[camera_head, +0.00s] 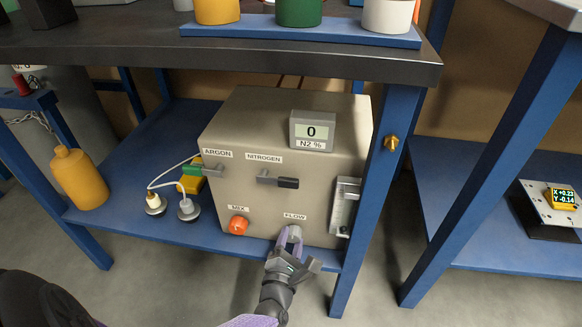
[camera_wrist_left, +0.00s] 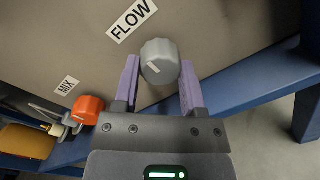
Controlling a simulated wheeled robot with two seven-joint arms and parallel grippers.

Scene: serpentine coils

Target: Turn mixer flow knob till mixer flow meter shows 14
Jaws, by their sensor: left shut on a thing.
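The mixer flow knob (camera_head: 295,231) is a grey knob under the FLOW label, low on the front of the beige mixer box (camera_head: 262,213). In the left wrist view the knob (camera_wrist_left: 160,60) shows a pale pointer line slanting toward its lower left. My left gripper (camera_head: 289,240) is shut on this knob, one purple finger on each side; it also shows in the left wrist view (camera_wrist_left: 160,85). The mixer flow meter (camera_head: 343,206) is an upright clear tube at the box's right front edge; its reading is too small to tell. My right gripper is out of view.
The orange MIX knob (camera_head: 238,225) sits left of the flow knob. Argon (camera_head: 212,170) and nitrogen (camera_head: 278,181) levers are above. The N2 % display (camera_head: 312,131) reads 0. A blue table leg (camera_head: 368,200) stands close right of the box. A yellow bottle (camera_head: 79,179) stands left.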

